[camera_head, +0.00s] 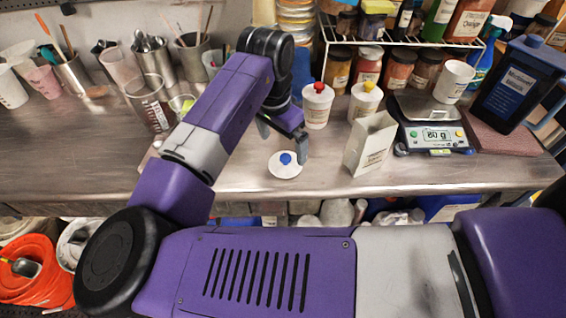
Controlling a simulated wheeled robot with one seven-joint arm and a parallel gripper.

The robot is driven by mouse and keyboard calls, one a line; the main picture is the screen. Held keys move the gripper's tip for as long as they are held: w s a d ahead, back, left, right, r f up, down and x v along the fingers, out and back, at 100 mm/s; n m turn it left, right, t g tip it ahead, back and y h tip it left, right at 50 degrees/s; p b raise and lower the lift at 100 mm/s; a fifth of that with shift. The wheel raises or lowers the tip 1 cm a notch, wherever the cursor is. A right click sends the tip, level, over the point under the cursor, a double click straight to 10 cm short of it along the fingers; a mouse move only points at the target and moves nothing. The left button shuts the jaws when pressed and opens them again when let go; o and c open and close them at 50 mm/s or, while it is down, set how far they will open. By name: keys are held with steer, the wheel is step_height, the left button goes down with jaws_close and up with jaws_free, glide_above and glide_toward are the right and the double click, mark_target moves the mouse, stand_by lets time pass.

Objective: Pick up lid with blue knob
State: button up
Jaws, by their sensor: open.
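A round white lid (285,170) with a blue knob (285,158) lies on the grey bench top, near its front edge. My gripper (283,142) is open, with its fingers pointing down. One finger shows to the left behind the lid and the other shows beside the lid's right side. The blue knob appears just below and between the fingertips in the picture. I cannot tell how high the fingertips are above the bench. Nothing is held.
Two white tubs, one with a red-knobbed lid (317,104) and one with a yellow-knobbed lid (364,101), stand behind. A white box (370,145) stands right of the lid. A scale (431,134) holds a white cup (454,82). A measuring jug (150,104) stands left. Bench front is clear.

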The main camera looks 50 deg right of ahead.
mark_target(286, 157)
steer(key=shift+d+f+p, duration=0.2)
steer(key=shift+d+f, duration=0.05)
steer(key=shift+f, duration=0.9)
steer(key=shift+d+f+p, duration=0.15)
steer(key=shift+d+f, duration=0.05)
steer(key=shift+f, duration=0.95)
steer(key=shift+d+f+p, duration=0.2)
steer(key=shift+d+f, duration=0.05)
steer(key=shift+f, duration=0.9)
steer(key=c, duration=1.2)
steer(key=shift+c, duration=0.2)
